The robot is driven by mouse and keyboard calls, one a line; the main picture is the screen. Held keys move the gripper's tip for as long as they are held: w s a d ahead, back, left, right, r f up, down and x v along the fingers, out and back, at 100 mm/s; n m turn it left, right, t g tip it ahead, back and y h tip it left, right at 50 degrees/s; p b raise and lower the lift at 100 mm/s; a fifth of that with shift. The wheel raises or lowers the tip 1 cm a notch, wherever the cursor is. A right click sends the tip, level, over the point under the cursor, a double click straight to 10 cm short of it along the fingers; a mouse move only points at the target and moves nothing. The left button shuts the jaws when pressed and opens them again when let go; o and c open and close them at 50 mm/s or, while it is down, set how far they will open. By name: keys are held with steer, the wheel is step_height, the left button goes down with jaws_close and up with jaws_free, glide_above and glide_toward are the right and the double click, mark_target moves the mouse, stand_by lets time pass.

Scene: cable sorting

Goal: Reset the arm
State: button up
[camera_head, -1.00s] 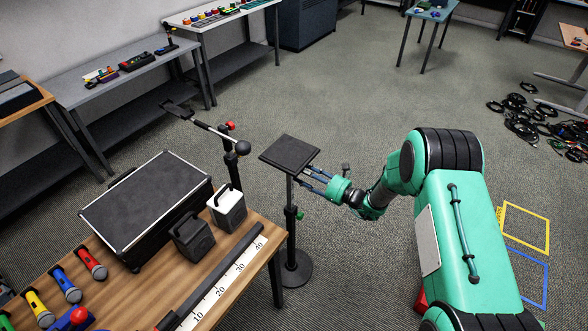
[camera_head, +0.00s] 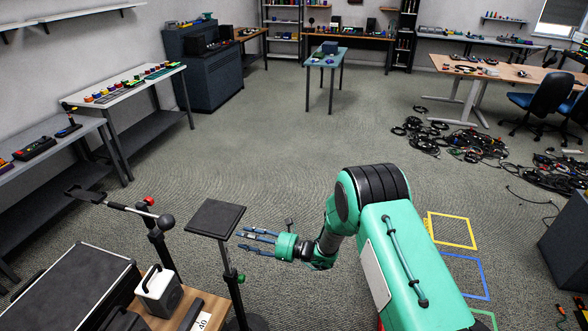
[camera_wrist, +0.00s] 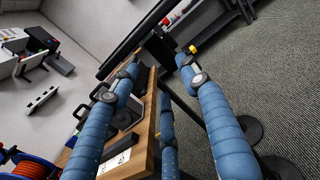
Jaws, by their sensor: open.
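My gripper (camera_head: 259,240) is at the end of my teal arm, low in the middle of the head view. Its blue fingers are spread and point left. Nothing is between them. The fingertips are beside a black flat-topped stand (camera_head: 215,218), just to its right; I cannot tell the exact gap. In the wrist view the blue fingers (camera_wrist: 155,70) are apart, with the wooden table edge and the stand's pole and dark top beyond them.
A wooden table (camera_head: 212,303) with a black case (camera_head: 70,290) and a white box (camera_head: 159,291) stands at the lower left. A microphone stand (camera_head: 158,236) is close by. Cables (camera_head: 460,145) lie on the floor at right. The central floor is clear.

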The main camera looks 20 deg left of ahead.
steer(key=s+d+r+n+g+h, duration=0.25)
steer(key=s+d+r+n, duration=0.25)
steer(key=d+r, duration=0.55)
steer(key=s+d+r+n+g+h, duration=0.1)
steer(key=s+d+r+n+h, duration=0.45)
steer(key=r, duration=0.85)
steer(key=s+d+r+n+t+h, duration=0.2)
steer(key=s+d, duration=0.5)
steer(key=d, duration=0.7)
steer(key=s+d+r+n+t+h, duration=0.3)
steer(key=s+d, duration=0.4)
steer(key=d, duration=0.7)
steer(key=s+d+r+n+t+h, duration=0.2)
steer(key=s+d+r+t+h, duration=0.2)
steer(key=s+d, duration=0.4)
steer(key=d+r+h, duration=0.1)
steer(key=d, duration=0.5)
steer(key=shift+r, duration=0.4)
steer(key=shift+o, duration=0.7)
steer(key=shift+n, duration=0.25)
